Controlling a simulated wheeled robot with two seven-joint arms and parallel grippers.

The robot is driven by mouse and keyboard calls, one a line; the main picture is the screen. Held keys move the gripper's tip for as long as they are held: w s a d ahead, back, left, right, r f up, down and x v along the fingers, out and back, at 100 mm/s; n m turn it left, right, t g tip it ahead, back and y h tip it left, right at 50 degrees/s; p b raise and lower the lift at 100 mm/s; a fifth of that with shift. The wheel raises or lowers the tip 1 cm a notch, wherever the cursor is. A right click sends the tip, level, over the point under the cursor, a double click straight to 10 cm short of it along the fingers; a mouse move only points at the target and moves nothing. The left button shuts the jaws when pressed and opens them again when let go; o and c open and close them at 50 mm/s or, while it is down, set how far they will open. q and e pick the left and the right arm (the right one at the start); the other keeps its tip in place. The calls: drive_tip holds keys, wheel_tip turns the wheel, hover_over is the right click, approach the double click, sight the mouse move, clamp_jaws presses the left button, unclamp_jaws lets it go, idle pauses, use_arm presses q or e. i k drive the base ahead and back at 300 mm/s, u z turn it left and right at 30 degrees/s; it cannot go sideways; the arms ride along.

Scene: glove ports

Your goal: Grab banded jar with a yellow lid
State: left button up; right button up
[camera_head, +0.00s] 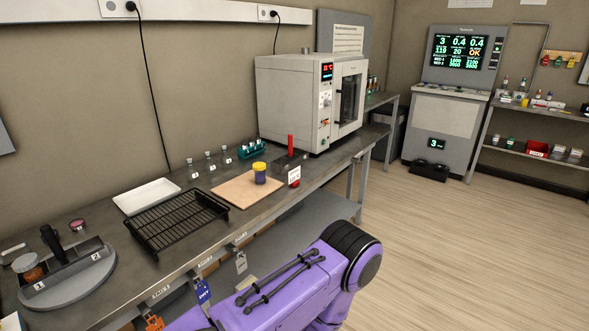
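The jar with a yellow lid (260,173) stands upright on a tan board (235,192) on the grey workbench. Its body is dark blue-purple with a lighter yellowish band, too small to make out in detail. Nothing touches the jar except the board under it. Neither of my grippers shows in the head view. A purple arm link of mine with a black joint fills the bottom middle, in front of the bench and well apart from the jar.
A black wire rack (177,222) and a white tray (147,196) lie left of the board. A red upright object (291,146) and a small white sign (294,177) stand right of the jar. A white oven (295,100) stands behind. Small bottles line the back.

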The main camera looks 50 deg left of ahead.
sight(260, 175)
drive_tip(key=u, duration=0.3)
drive_tip(key=i, duration=1.1)
drive_tip(key=u, duration=0.6)
